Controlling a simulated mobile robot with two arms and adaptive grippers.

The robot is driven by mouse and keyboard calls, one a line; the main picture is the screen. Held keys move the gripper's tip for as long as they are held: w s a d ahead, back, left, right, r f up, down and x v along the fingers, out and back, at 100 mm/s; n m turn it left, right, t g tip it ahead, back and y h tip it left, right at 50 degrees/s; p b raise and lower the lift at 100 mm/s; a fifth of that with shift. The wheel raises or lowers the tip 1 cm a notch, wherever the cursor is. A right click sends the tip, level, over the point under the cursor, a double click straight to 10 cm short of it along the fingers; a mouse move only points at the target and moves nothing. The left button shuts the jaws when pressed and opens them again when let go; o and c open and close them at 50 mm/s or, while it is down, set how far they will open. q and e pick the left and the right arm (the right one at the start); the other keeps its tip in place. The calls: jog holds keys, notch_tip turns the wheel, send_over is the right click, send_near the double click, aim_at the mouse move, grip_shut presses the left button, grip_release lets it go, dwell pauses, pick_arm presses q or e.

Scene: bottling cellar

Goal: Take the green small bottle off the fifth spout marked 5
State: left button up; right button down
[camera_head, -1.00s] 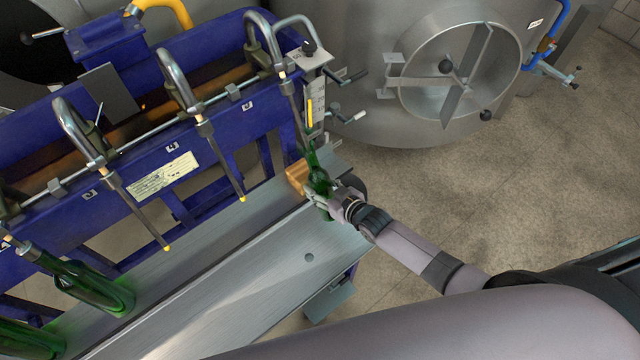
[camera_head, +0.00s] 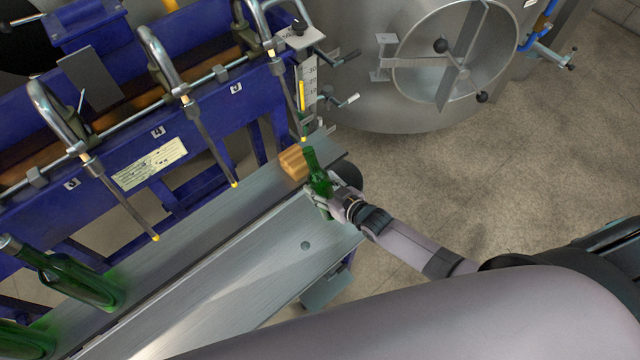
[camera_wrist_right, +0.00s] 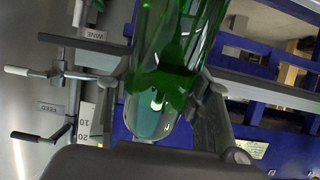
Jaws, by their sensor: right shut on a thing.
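The green small bottle (camera_head: 316,172) is held in my right gripper (camera_head: 325,193), at the far right end of the filler. The bottle is slightly tilted in the picture, with its mouth just below the yellow tip of the fifth spout (camera_head: 287,92). The whole spout tube shows, clear of the neck. In the right wrist view the green glass (camera_wrist_right: 175,60) fills the middle, between the fingers of my right gripper (camera_wrist_right: 165,95). The label 5 (camera_head: 236,88) is on the blue beam. My left gripper is not in view.
A wooden block (camera_head: 292,164) sits beside the bottle on the metal shelf (camera_head: 205,290). Other spouts hang to the left, and green bottles (camera_head: 85,283) stand at lower left. A steel tank (camera_head: 370,90) is behind. The floor at right is clear.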

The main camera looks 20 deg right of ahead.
jog(key=shift+p+v, duration=0.55)
jog(key=shift+v, duration=0.25)
jog(key=shift+f+p+v, duration=0.15)
jog(key=shift+p+v, duration=0.7)
jog(key=shift+v, duration=0.55)
jog(key=shift+f+p+v, duration=0.2)
jog(key=shift+p+v, duration=0.6)
jog(key=shift+v, duration=0.6)
jog(key=shift+s+d, duration=0.1)
